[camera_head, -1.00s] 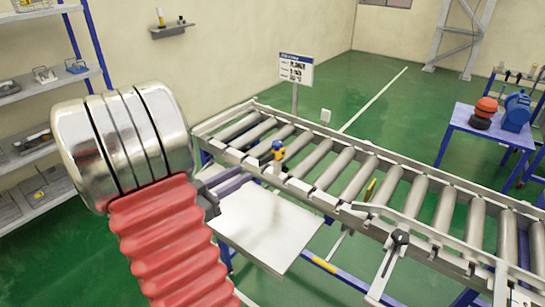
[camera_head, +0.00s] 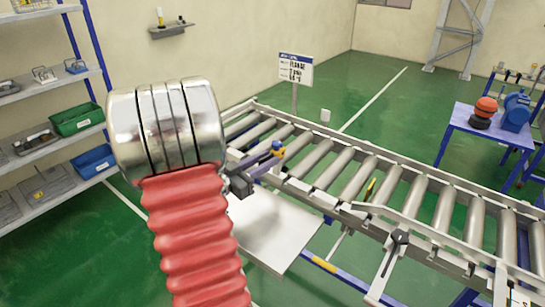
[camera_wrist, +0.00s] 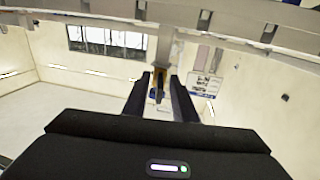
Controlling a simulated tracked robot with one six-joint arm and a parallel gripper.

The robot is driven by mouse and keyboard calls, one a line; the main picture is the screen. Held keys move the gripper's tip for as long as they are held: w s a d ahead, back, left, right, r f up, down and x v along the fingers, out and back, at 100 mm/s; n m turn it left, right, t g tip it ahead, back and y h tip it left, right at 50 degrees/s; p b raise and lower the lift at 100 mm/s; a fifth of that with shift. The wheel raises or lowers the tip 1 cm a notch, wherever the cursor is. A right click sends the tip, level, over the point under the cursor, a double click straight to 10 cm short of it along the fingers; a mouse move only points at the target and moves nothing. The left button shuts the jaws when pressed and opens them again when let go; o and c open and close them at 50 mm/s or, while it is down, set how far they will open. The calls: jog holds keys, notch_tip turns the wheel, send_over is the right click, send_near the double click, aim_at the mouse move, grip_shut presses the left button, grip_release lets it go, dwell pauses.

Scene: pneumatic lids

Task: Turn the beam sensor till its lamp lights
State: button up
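The beam sensor, a small yellow body with a blue top (camera_head: 278,149), stands on the near rail of the roller conveyor. Contact cannot be told. No lit lamp on the sensor can be made out.
The roller conveyor (camera_head: 340,205) runs from back left to front right. A pale plate (camera_head: 268,235) sits below my gripper. A black knob on a bracket (camera_head: 399,238) stands farther right along the rail. A sign (camera_head: 295,69) stands behind. Shelves (camera_head: 40,145) are at left.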

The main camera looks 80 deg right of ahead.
jog(key=shift+x, duration=1.5)
jog(key=shift+c, duration=0.5)
grip_shut()
